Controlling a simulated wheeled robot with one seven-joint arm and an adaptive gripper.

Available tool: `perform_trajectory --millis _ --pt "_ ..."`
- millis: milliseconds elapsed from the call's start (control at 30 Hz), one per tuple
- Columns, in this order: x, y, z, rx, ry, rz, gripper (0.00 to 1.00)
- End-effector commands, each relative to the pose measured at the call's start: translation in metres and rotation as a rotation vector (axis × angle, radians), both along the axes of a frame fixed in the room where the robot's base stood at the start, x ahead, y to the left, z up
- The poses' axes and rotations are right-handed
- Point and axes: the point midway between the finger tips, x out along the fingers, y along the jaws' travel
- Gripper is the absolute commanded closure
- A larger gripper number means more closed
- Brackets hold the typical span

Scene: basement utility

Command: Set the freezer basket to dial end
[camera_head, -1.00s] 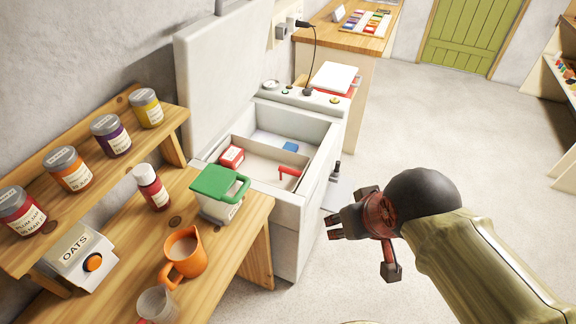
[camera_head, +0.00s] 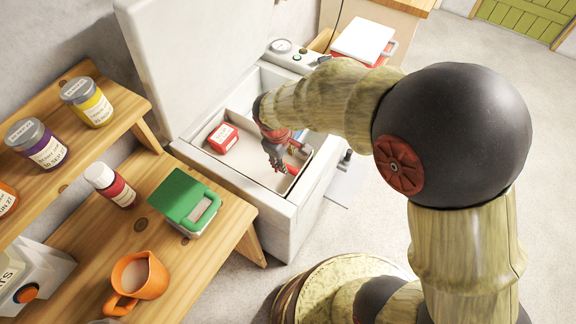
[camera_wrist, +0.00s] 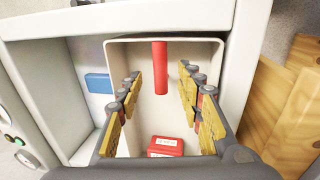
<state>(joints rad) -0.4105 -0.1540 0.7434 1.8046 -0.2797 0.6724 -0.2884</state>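The chest freezer (camera_head: 230,190) stands open with its lid (camera_head: 190,60) up. The pale basket (camera_head: 246,166) sits inside it, toward the end away from the dial (camera_head: 282,46). A red box (camera_head: 222,138) lies in the basket, which also shows in the wrist view (camera_wrist: 150,122). The basket's red handle (camera_wrist: 160,68) lies ahead of the fingers, lined up with the gap between them. My gripper (camera_head: 280,162) is open over the basket and points down. In the wrist view its fingers (camera_wrist: 161,84) are spread and hold nothing.
A blue box (camera_wrist: 99,83) lies in the freezer beside the basket, on the dial side. A wooden bench with a green-lidded tub (camera_head: 184,198) and an orange mug (camera_head: 138,278) stands at the near side. The upright lid bounds the back.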

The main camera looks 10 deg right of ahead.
Motion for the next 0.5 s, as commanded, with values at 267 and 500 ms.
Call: perform_trajectory --millis 267,500 --pt "0.005 -0.006 -0.045 0.0 0.002 -0.003 0.63" --pt "0.01 -0.008 -0.064 0.001 -0.001 -0.004 0.63"
